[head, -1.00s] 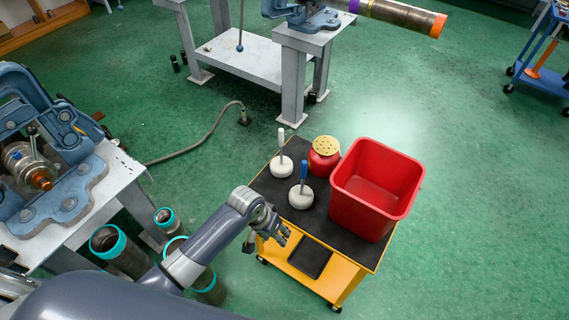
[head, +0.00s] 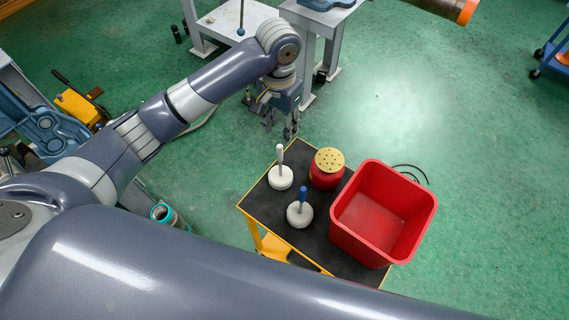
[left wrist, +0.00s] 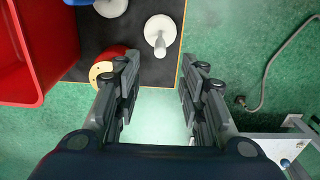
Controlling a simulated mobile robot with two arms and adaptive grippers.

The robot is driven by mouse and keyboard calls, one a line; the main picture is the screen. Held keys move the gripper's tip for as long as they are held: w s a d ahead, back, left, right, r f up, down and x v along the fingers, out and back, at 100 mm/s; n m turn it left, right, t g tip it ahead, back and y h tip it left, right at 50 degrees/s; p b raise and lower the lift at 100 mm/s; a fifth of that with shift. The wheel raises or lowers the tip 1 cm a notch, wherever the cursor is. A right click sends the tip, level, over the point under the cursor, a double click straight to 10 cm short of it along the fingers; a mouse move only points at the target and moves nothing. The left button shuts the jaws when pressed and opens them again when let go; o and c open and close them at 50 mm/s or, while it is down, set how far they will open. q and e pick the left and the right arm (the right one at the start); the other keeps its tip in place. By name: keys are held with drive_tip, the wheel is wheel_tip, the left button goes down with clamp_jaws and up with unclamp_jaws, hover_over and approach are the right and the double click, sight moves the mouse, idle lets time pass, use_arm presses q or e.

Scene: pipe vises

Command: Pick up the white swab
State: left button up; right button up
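The white swab (head: 280,177) has a white handle upright on a round white base. It stands at the left back corner of the black-topped cart (head: 262,203). In the left wrist view the white swab (left wrist: 160,33) lies ahead of the gap between my fingers, clear of both. My left gripper (head: 280,127) is open and empty, pointing down above and just beyond the cart's back corner. Its two spread fingers also show in the left wrist view (left wrist: 158,70). My right gripper is in neither view.
A blue-handled swab (head: 300,212) stands in front of the white one. A red can with a perforated brass-coloured top (head: 327,170) is close to its right. A red bin (head: 383,212) fills the cart's right side. A grey workbench (head: 325,22) stands behind.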

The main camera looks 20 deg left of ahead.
sight(280, 146)
use_arm(q)
drive_tip(key=f, duration=0.2)
drive_tip(key=s+f, duration=0.1)
drive_tip(key=f, duration=0.1)
drive_tip(key=shift+s+p, duration=0.1)
drive_tip(key=shift+p, duration=0.25)
drive_tip(key=shift+f, duration=0.35)
drive_tip(key=f, duration=0.1)
drive_tip(key=f+p, duration=0.1)
drive_tip(key=f, duration=0.3)
drive_tip(key=shift+w+a+p, duration=0.1)
drive_tip(key=shift+w+p, duration=0.2)
drive_tip(key=shift+f, duration=0.1)
drive_tip(key=shift+c, duration=0.6)
clamp_jaws()
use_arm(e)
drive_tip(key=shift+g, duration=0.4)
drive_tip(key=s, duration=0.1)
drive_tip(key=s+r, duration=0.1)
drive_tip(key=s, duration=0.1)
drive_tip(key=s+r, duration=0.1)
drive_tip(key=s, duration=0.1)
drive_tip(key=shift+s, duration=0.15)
